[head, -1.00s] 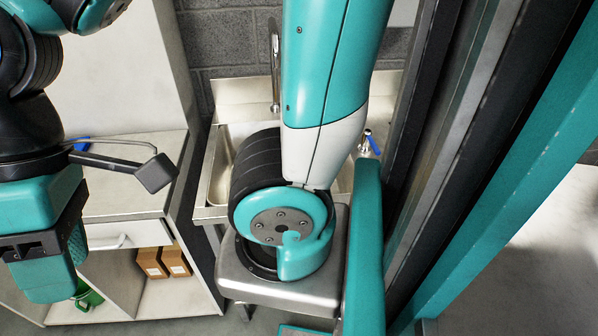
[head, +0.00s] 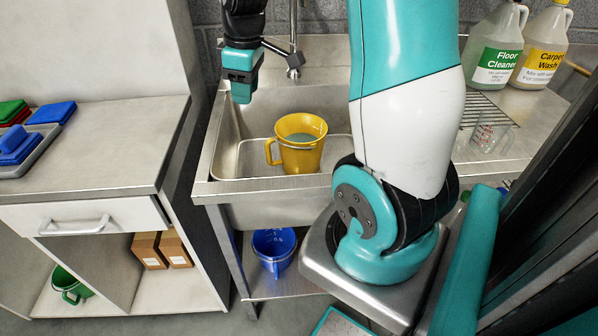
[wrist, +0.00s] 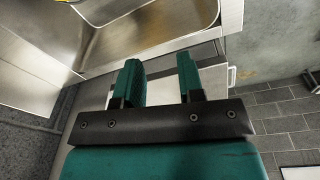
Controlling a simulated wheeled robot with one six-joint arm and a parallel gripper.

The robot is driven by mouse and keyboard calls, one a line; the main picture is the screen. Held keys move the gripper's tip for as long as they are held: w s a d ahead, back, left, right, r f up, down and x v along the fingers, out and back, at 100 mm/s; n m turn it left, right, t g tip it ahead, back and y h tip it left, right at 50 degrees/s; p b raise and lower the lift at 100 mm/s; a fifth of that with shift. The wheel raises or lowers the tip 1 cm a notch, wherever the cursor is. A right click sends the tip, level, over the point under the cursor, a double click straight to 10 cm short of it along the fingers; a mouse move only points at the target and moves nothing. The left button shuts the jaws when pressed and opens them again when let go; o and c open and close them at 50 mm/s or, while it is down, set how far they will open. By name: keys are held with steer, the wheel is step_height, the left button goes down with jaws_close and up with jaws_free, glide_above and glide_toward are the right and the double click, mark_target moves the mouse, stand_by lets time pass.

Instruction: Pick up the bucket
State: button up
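A yellow bucket (head: 300,152) with a side handle and a spout stands upright in the steel sink, with a greyish surface showing inside it. A blue bucket (head: 273,250) stands on the shelf under the sink. A green bucket (head: 70,284) sits low in the cabinet at left. The frames do not show which one is meant. My gripper (head: 241,92) hangs over the sink's left back part, above and left of the yellow bucket and apart from it. In the wrist view its fingers (wrist: 158,82) are spread with nothing between them. A sliver of yellow shows at that view's top left.
The sink's rim (head: 262,187) and the tap (head: 293,60) are near my gripper. Floor cleaner (head: 499,48) and carpet wash (head: 543,48) jugs and a clear beaker (head: 490,135) stand at right. Blue pads (head: 53,112) and a tray lie on the left counter. Cartons (head: 162,250) fill a cubby.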

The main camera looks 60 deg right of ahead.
steer(key=g+h+b, duration=0.1)
steer(key=b, duration=0.2)
glide_toward(295, 148)
steer(key=f, duration=0.5)
steer(key=shift+w+d+b, duration=0.2)
steer(key=shift+w+b, duration=0.15)
steer(key=shift+b, duration=0.05)
steer(key=f, duration=0.6)
steer(key=shift+d+f, duration=0.25)
steer(key=shift+d, duration=0.05)
jaws_close()
steer(key=shift+r, duration=0.1)
